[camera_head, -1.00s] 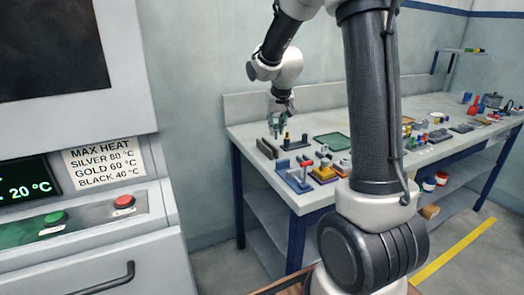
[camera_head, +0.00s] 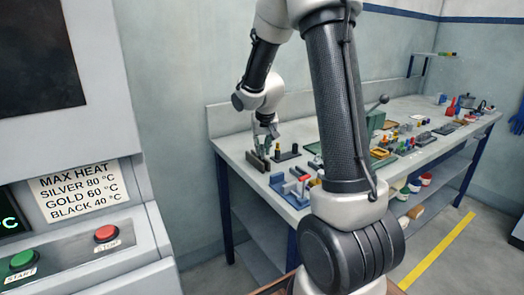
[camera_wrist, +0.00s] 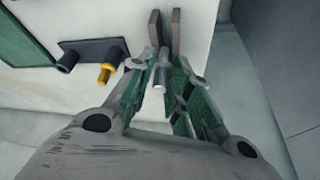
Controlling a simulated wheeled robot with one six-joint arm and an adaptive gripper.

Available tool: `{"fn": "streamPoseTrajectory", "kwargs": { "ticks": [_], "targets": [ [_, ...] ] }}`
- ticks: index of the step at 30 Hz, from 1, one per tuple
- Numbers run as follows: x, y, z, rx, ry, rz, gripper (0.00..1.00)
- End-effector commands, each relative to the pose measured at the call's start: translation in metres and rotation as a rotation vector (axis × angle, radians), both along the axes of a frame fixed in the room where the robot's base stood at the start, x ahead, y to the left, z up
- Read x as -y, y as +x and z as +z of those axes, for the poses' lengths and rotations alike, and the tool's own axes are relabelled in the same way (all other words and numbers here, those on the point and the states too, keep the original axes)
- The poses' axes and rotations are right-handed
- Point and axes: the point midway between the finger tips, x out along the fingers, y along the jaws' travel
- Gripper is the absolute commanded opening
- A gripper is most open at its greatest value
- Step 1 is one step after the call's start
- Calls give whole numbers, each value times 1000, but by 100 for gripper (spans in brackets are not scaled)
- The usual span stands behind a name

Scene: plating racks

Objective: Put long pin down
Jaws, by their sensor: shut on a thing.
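My gripper (camera_wrist: 162,72) has green-padded fingers and is shut on a grey metal pin, the long pin (camera_wrist: 159,76), which shows between the fingers in the wrist view. Two dark upright slabs (camera_wrist: 176,30) stand just beyond the fingertips; whether the pin touches them I cannot tell. In the head view my gripper (camera_head: 266,139) is over the near left end of the bench, just above the dark slabs (camera_head: 257,161). The pin cannot be made out there.
A black plate (camera_wrist: 84,49) with a gold-coloured peg (camera_wrist: 106,72) and a dark peg lies left of the fingers. A blue fixture (camera_head: 290,189) stands nearer on the bench (camera_head: 236,150). Several small items crowd it farther right. A heater cabinet (camera_head: 85,200) fills the left.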

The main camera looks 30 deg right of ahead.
Motion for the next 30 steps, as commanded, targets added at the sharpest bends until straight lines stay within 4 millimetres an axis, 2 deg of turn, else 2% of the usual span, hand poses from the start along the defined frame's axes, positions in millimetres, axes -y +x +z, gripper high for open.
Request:
{"fn": "streamPoseTrajectory", "kwargs": {
  "ticks": [4, 26, 27, 30],
  "targets": [
    [0, 0, -15, 0, 1, 1, 0],
    [0, 0, -27, 2, 1, 1, 0],
    [0, 0, -27, 0, 1, 0, 23],
    [0, 0, -27, -1, 1, 0, 41]
  ]
}}
